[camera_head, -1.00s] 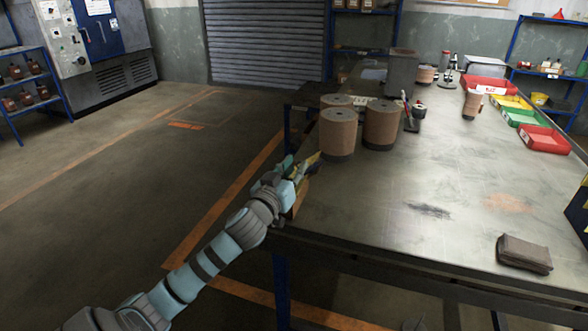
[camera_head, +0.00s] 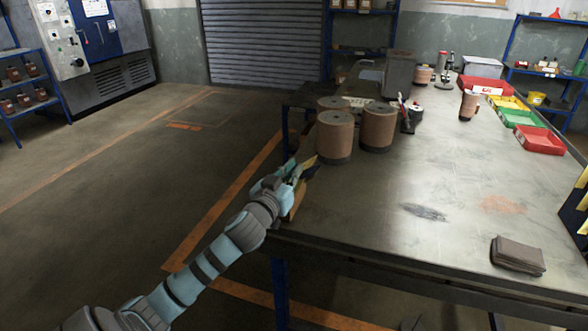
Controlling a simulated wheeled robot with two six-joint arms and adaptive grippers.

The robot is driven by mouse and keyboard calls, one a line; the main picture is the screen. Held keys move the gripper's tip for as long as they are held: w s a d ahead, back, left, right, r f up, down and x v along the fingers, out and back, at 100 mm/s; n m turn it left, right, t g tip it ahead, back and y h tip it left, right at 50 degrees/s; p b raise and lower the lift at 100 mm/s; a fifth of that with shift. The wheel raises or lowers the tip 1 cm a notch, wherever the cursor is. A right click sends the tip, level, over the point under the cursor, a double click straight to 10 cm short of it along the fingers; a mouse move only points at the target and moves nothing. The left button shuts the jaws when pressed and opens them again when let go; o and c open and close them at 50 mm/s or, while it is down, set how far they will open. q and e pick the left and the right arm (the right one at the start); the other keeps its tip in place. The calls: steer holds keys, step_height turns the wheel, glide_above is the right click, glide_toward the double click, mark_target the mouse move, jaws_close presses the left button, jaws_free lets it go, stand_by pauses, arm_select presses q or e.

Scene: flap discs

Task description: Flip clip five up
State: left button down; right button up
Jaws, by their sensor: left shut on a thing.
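My left gripper (camera_head: 290,173) is at the table's left edge, beside the near end of the brown-sided rolls. It is shut on a small clip, which its fingers mostly hide. A yellow piece (camera_head: 305,165) and a dark piece show at the fingertips; I cannot tell which belongs to the clip, whether it points up or down, or its number. A tan strip (camera_head: 297,205) runs along the table edge just below the gripper. My right gripper is not in view.
Several brown rolls (camera_head: 334,137) stand on the table (camera_head: 380,215) just beyond my left gripper. Red, yellow and green bins (camera_head: 540,139) line the right side. The table's middle is clear.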

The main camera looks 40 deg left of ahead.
mark_target(305, 180)
arm_select(q)
steer(key=r+m+p, duration=0.1)
steer(key=m+p, duration=0.2)
steer(key=p, duration=0.1)
steer(key=d+r+m+p, duration=0.1)
steer(key=m+p, duration=0.2)
steer(key=p, duration=0.1)
steer(key=d+r+m+g+p, duration=0.1)
steer(key=m+p, duration=0.3)
steer(key=shift+w+r, duration=0.35)
steer(key=m+p, duration=0.2)
steer(key=d+m+p, duration=0.1)
steer(key=shift+w+r+y, duration=0.25)
steer(key=shift+y, duration=0.15)
steer(key=shift+w+d+m+p, duration=0.15)
steer(key=shift+d+m+p, duration=0.2)
steer(key=shift+m, duration=0.6)
steer(key=shift+w+d+m+p, duration=0.15)
steer(key=shift+d+m+p, duration=0.2)
steer(key=shift+m, duration=0.6)
steer(key=c, duration=1.8)
jaws_free()
steer(key=shift+a, duration=0.1)
steer(key=shift+s+f, duration=0.1)
